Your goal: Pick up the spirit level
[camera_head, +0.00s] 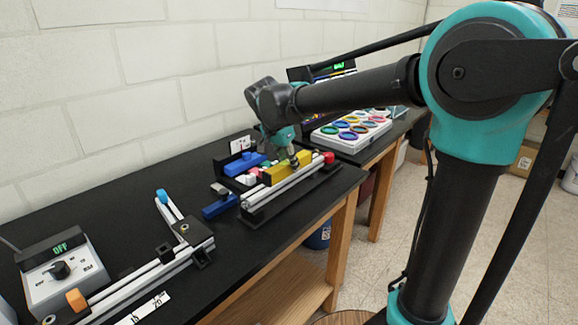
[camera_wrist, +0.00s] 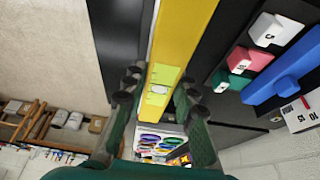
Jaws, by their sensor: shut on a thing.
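The spirit level is a long yellow bar with a pale green vial window. In the head view the yellow spirit level (camera_head: 290,168) lies lengthwise along the silver extrusion rail at the rack on the black table. In the wrist view the spirit level (camera_wrist: 182,45) runs from the top edge down between my fingers. My gripper (camera_head: 291,152) is over its middle, and in the wrist view my gripper (camera_wrist: 158,92) has a finger on each side of the vial, shut on the bar. I cannot tell whether the level still touches its support.
A blue part (camera_head: 245,163) and small white, red and green blocks sit beside the level. The rail (camera_head: 284,187) runs in front. An extrusion corner frame (camera_head: 180,240) and a control box reading OFF (camera_head: 62,268) are at left. A tray of coloured rings (camera_head: 352,130) stands behind.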

